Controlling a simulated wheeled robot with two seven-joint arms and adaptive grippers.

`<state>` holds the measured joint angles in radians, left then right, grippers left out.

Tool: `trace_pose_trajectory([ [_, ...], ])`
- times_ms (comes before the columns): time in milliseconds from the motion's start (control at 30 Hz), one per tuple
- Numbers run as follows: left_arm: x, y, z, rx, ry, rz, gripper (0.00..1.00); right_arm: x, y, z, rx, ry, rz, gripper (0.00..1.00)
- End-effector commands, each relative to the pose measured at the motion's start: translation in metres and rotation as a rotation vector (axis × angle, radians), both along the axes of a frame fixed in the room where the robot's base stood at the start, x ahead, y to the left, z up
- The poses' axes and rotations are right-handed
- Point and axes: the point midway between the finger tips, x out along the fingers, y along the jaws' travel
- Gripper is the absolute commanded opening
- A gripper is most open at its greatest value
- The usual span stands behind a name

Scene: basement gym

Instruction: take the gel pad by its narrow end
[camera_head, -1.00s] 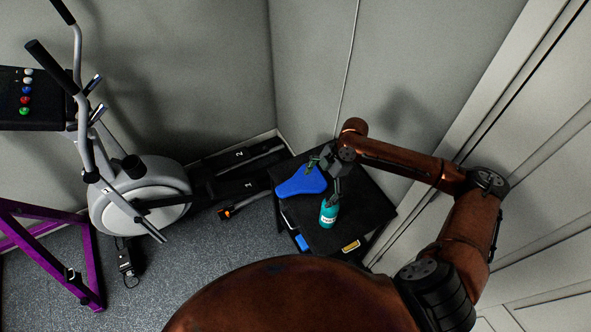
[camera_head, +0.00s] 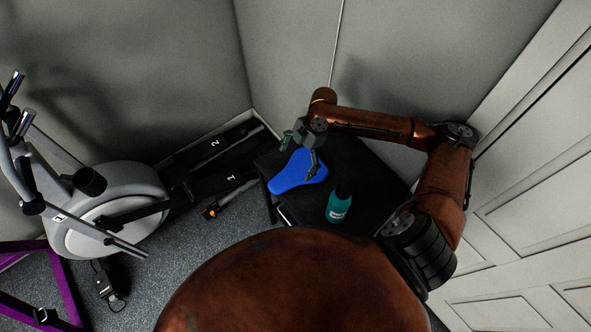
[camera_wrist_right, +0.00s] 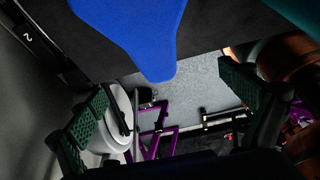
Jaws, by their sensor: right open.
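The gel pad (camera_head: 290,175) is a flat blue piece with one wide end and one narrow end. It lies on the small black table, and in the right wrist view its narrow end (camera_wrist_right: 158,68) juts past the table edge over the floor. My right gripper (camera_head: 300,158) is open at the pad, with one finger in front of part of it in the head view. In the right wrist view the narrow end points in between the open green-padded fingers (camera_wrist_right: 167,103), clear of both. My left gripper is not in view.
A teal bottle (camera_head: 339,205) stands on the black table (camera_head: 372,180), right of the pad. An elliptical machine (camera_head: 120,195) stands to the left, with a purple frame (camera_head: 66,285) below it. Grey walls close in the table behind; a white panelled door is at right.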

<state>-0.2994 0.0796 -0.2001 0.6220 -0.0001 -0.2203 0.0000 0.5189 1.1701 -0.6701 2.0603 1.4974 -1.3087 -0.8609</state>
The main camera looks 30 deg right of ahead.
Motion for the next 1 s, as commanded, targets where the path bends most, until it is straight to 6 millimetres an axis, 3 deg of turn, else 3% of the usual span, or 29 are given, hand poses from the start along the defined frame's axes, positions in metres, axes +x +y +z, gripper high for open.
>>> trace_pose_trajectory([
  [33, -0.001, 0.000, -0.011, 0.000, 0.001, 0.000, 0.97, 0.000, 0.000, -0.012, 0.000, 0.003, 0.000, 0.97],
  [200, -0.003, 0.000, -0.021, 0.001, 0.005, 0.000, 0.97, 0.000, 0.002, -0.026, 0.000, 0.007, 0.002, 0.97],
  [567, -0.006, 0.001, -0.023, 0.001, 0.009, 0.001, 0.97, 0.001, 0.016, -0.053, 0.001, 0.007, 0.004, 0.97],
  [900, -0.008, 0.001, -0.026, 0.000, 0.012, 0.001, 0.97, 0.004, 0.036, -0.092, -0.001, 0.007, 0.003, 0.97],
  [1000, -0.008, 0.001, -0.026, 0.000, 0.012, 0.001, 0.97, 0.004, 0.036, -0.094, -0.002, 0.006, 0.003, 0.97],
])
